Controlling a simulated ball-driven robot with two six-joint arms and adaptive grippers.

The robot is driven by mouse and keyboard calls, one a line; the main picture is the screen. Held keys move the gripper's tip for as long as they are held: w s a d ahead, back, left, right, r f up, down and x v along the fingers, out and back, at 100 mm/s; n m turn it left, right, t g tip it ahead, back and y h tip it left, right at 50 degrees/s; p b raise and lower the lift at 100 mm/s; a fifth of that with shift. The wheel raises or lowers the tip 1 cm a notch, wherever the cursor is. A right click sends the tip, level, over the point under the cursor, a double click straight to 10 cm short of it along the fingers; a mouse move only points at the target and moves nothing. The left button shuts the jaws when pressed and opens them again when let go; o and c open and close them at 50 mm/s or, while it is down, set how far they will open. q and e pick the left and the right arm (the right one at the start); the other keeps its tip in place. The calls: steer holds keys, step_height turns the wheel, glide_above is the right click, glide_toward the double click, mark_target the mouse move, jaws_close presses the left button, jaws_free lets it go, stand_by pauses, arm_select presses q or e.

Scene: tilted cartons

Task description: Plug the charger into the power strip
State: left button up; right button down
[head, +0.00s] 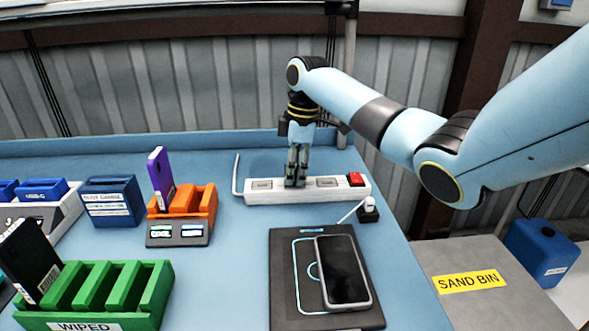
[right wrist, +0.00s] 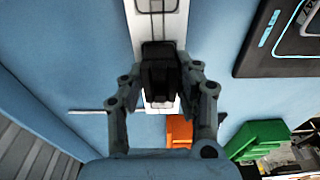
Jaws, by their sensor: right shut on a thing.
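The white power strip (head: 345,193) lies across the back of the table, with a red switch at its right end. It also shows in the right wrist view (right wrist: 175,15). My right gripper (head: 296,180) points down over the strip's middle, between two visible sockets. In the right wrist view, it (right wrist: 160,88) is shut on a black block, which looks like the charger (right wrist: 159,65). The charger is over the strip; its underside is hidden, so I cannot tell whether it is seated in a socket. My left gripper is not in view.
A phone (head: 343,272) lies on a dark pad (head: 287,285) at front right, below a small black block (head: 369,214) with a white cable end. An orange holder (head: 203,203) with a purple phone (head: 160,178) and a green rack (head: 150,292) stand left. Blue table is clear between.

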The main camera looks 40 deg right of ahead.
steer(key=c, duration=0.9)
jaws_free()
steer(key=r, duration=0.8)
steer(key=s+d+r, duration=0.1)
steer(key=r, duration=0.3)
